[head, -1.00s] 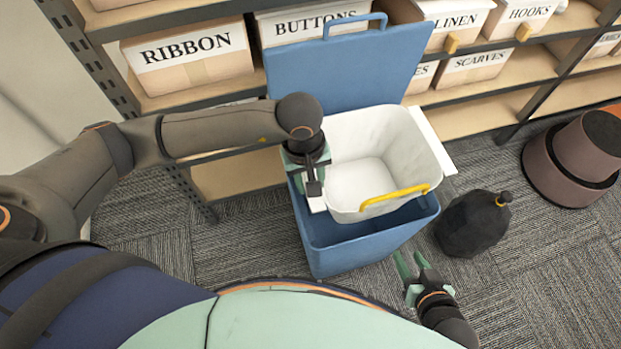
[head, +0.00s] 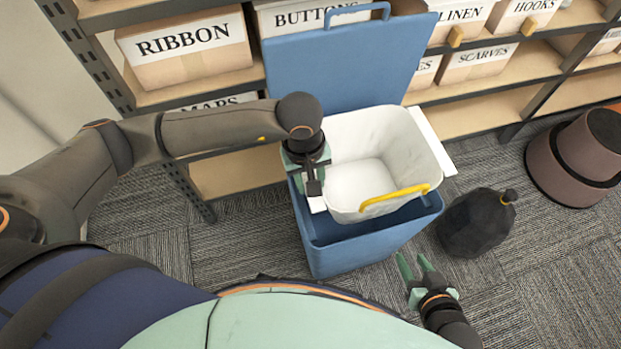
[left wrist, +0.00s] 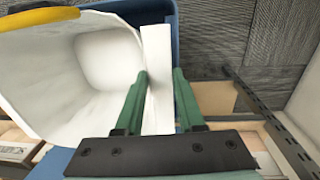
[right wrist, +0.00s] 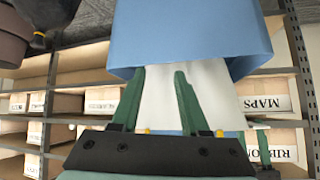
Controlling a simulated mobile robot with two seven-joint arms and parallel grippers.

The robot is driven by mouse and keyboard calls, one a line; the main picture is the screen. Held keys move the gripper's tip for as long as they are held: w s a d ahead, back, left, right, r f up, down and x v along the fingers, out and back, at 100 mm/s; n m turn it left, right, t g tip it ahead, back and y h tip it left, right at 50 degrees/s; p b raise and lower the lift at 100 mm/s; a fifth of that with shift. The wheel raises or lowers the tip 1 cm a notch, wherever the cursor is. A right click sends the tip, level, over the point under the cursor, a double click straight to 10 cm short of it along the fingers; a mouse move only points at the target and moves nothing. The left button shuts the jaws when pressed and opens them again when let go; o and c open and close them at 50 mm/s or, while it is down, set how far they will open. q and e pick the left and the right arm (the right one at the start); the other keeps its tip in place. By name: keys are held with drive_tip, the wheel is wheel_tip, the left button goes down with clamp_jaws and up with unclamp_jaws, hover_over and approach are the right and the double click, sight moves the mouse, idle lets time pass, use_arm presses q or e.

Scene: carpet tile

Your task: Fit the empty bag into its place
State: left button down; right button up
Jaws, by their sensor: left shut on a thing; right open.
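The empty bag (head: 375,165), a white open-topped liner with a yellow handle, sits partly in the mouth of the blue bin (head: 350,250), its rim standing above the bin's edge. My left gripper (head: 314,187) is at the bag's left side. In the left wrist view, its fingers (left wrist: 162,95) are shut on the bag's white side flap (left wrist: 157,60). My right gripper (head: 414,268) is open and empty, low in front of the bin's right side. In the right wrist view, its fingers (right wrist: 158,95) stand apart, with the blue bin (right wrist: 190,35) beyond.
The bin's blue lid (head: 345,65) stands open at the back. A dark tied bag (head: 475,222) lies on the carpet right of the bin, and a brown round container (head: 575,165) stands farther right. Shelves with labelled boxes (head: 185,50) line the back.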

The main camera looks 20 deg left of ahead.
use_arm(q)
drive_tip(key=shift+f+b, duration=0.75)
drive_tip(key=shift+f, duration=0.1)
use_arm(e)
drive_tip(key=shift+s+d+f, duration=0.1)
drive_tip(key=shift+d+f, duration=0.05)
drive_tip(key=shift+f, duration=0.55)
use_arm(q)
drive_tip(key=shift+w+f, duration=0.1)
use_arm(e)
drive_tip(key=shift+w+r+t, duration=0.4)
drive_tip(key=shift+w+r, duration=0.15)
drive_tip(key=shift+r, duration=0.05)
use_arm(q)
drive_tip(key=shift+f+b, duration=0.25)
drive_tip(key=shift+b, duration=0.15)
use_arm(e)
drive_tip(key=shift+w+d+r+t, duration=0.1)
drive_tip(key=shift+w+r+t, duration=0.4)
drive_tip(key=shift+w+r, duration=0.2)
